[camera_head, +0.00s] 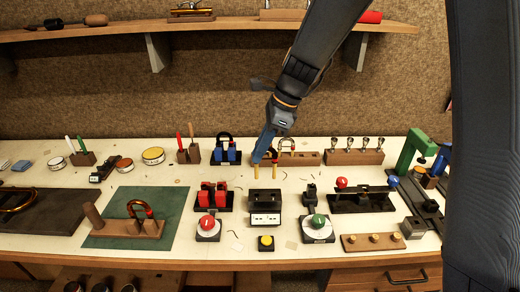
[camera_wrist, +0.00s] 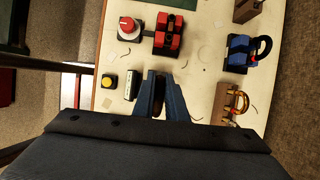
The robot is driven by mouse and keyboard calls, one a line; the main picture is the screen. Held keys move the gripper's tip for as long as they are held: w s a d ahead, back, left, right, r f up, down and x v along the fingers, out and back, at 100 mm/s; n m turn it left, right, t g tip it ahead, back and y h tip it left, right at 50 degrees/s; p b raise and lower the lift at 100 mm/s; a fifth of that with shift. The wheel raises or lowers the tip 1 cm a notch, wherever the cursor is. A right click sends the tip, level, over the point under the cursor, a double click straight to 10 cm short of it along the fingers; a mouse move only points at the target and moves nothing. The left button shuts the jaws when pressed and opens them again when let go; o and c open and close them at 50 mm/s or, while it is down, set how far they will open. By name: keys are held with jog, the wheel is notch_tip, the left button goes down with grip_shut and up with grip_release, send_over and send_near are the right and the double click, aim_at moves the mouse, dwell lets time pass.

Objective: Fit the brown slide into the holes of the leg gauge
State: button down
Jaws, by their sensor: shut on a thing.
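My gripper (camera_head: 264,158) is above the bench, a little behind the dark box, shut on the brown slide. The slide's two tan legs (camera_head: 256,173) hang down below the jaws, side by side and apart from the box. Its bow is mostly hidden by the fingers. In the wrist view the fingers (camera_wrist: 162,78) close around a dark brown part (camera_wrist: 158,98). The leg gauge seems to be the dark box with a white front (camera_head: 265,211), below the gripper in the picture. It also shows in the wrist view (camera_wrist: 131,86). I cannot make out its holes clearly.
Red blocks (camera_head: 213,196) and a red-knobbed dial (camera_head: 208,228) stand left of the box, a green-knobbed dial (camera_head: 318,228) right. A blue-padded holder (camera_head: 225,155) and a wooden block (camera_head: 307,158) stand behind. A yellow button (camera_head: 266,243) is in front.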

aim_at(274, 156)
jog(key=shift+r, duration=0.1)
jog(key=shift+f+b, duration=1.1)
jog(key=shift+f, duration=1.9)
jog(key=shift+p, duration=1)
jog(key=shift+f+b, duration=1.45)
jog(key=shift+f, duration=1.15)
jog(key=c, duration=1.7)
grip_release()
jog(key=shift+b+v, duration=0.8)
jog(key=shift+v, duration=3.05)
